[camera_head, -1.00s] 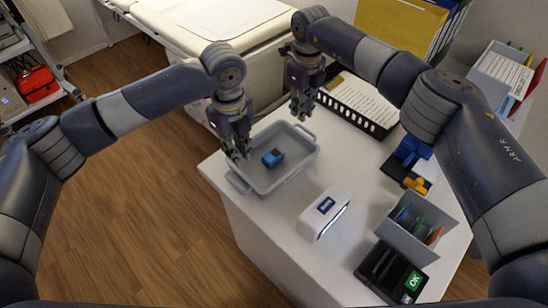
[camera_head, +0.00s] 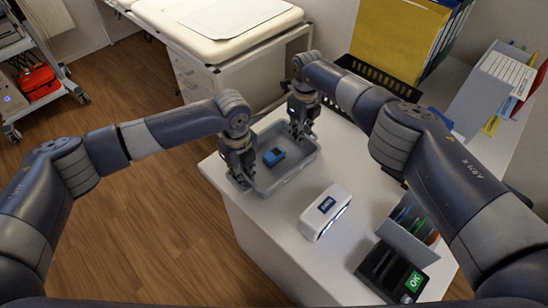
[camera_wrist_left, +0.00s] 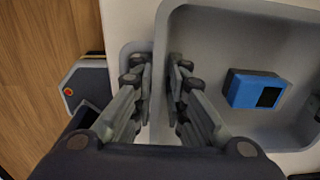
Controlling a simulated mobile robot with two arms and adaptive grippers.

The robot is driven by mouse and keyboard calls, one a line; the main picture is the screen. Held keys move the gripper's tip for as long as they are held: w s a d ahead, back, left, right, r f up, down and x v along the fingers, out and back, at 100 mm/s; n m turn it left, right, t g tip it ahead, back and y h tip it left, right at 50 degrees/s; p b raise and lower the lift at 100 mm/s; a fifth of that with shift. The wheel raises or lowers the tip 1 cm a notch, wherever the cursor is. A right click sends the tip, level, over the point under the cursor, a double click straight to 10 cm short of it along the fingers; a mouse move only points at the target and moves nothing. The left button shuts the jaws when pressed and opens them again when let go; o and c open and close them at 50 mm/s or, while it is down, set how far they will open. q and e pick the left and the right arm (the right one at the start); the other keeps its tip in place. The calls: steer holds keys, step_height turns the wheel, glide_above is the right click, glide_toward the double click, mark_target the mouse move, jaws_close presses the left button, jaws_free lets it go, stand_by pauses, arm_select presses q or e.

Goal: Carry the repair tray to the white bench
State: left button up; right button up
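The repair tray (camera_head: 270,190) is a shallow grey tray with a blue block (camera_head: 273,157) with a dark patch inside. It rests on a white-topped counter. In the left wrist view the tray (camera_wrist_left: 220,35) fills the right side, with the blue block (camera_wrist_left: 255,89). My left gripper (camera_head: 240,183) is down at the tray's near left end. In the wrist view its fingers (camera_wrist_left: 160,85) straddle that end's rim with a narrow gap; whether they press on it is unclear. My right gripper (camera_head: 301,132) is at the tray's far right end; its grip is unclear.
A white device (camera_head: 325,211), a grey bin with pens (camera_head: 410,232) and a dark terminal marked OK (camera_head: 390,272) stand on the counter (camera_head: 290,235). A black basket (camera_head: 375,75) is behind. A white padded bench (camera_head: 215,35) stands at the back. Open wooden floor (camera_head: 120,225) lies left.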

arm_select(q)
steer(key=shift+c, duration=0.5)
arm_select(e)
steer(key=shift+c, duration=0.5)
arm_select(q)
jaws_close()
arm_select(e)
jaws_close()
arm_select(q)
steer(key=shift+r, duration=0.1)
arm_select(e)
steer(key=shift+r, duration=0.1)
